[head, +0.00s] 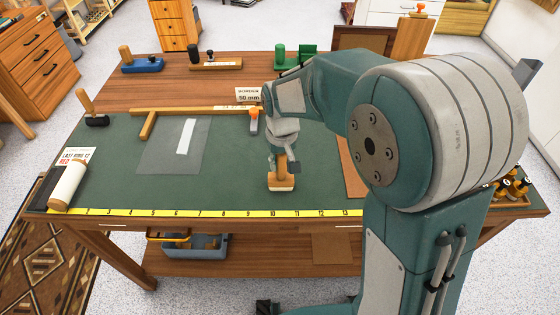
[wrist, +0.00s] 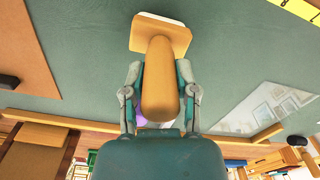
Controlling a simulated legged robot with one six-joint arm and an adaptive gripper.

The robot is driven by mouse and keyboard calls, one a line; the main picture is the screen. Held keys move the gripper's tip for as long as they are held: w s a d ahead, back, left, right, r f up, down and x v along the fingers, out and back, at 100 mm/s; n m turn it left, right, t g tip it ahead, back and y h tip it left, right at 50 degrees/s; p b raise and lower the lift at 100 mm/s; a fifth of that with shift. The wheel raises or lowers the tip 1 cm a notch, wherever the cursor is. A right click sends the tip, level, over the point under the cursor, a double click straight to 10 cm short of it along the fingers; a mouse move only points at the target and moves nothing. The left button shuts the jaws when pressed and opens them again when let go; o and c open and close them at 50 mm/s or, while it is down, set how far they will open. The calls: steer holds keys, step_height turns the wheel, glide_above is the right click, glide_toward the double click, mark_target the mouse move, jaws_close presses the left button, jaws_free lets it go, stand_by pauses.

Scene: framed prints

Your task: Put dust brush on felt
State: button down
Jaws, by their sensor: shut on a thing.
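My gripper (head: 281,163) points down over the front middle of the workbench, shut on the upright wooden handle of the dust brush (head: 281,185). The brush has a rectangular wooden base with a pale edge below it. In the wrist view the gripper's fingers (wrist: 160,78) sit on both sides of the rounded handle, and the brush base (wrist: 161,33) is beyond them. The green felt-like surface (head: 230,190) covers the front of the bench and lies under the brush. I cannot tell whether the brush touches it.
A clear sheet with a white strip (head: 186,137) lies left of the gripper, near a wooden bar (head: 195,110). A yellow ruler (head: 180,213) runs along the front edge. A black-based, wooden-handled tool (head: 96,120) and a pale roll (head: 68,187) are at left. Green surface around the brush is clear.

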steer(key=shift+d, duration=0.4)
steer(key=shift+c, duration=1.9)
jaws_free()
steer(key=shift+a+f, duration=0.15)
steer(key=shift+a, duration=0.3)
steer(key=shift+d, duration=0.15)
